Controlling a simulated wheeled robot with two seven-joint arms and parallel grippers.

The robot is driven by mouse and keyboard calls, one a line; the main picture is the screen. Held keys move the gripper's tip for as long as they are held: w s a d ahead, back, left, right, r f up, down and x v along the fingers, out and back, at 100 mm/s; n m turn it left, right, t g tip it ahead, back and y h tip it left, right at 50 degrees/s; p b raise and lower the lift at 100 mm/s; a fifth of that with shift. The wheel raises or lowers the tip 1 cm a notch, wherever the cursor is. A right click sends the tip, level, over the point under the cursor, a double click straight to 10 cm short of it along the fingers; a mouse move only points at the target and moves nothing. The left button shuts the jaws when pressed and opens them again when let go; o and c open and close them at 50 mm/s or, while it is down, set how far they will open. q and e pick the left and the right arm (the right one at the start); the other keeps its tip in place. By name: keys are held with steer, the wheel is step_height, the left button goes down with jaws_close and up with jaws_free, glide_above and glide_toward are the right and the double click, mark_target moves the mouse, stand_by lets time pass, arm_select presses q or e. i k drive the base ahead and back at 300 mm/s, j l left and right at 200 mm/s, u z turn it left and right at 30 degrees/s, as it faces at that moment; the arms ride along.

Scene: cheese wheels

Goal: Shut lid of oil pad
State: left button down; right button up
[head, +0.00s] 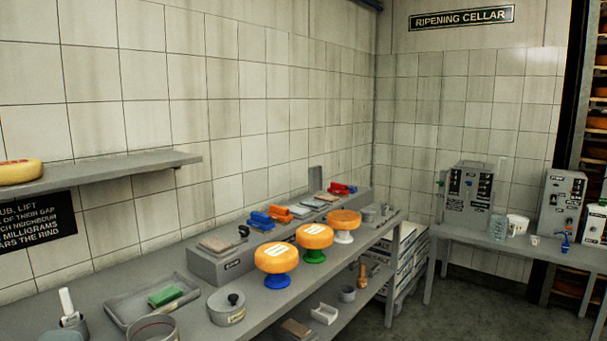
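I cannot tell for sure which thing is the oil pad, and no label for it is readable. A small grey panel (315,179) stands upright at the back of the bench, by the wall, like a raised lid. A flat grey pad (313,204) lies in front of it on a raised grey ledge. A round grey tin (226,311) with a dark knob sits at the bench's front, its lid on. A brownish flat pad (216,244) lies on the near end of the ledge. Neither of my grippers is in view.
Orange cheese wheels stand on a blue stand (276,281), a green stand (314,255) and a white stand (343,237) along the bench front. A grey tray (125,309) holds a green block (165,295). A wall shelf (110,174) juts out at left. Floor (415,320) is clear at right.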

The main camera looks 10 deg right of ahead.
mark_target(315, 173)
steer(key=i+l+z, duration=0.1)
steer(key=z, duration=0.45)
steer(key=i+l+z, duration=0.45)
steer(key=i+l, duration=0.45)
steer(key=i+l+z, duration=0.15)
steer(key=i+l, duration=0.3)
steer(key=i, duration=0.2)
steer(key=i+l, duration=0.35)
steer(key=i, duration=0.25)
steer(key=l+z, duration=0.05)
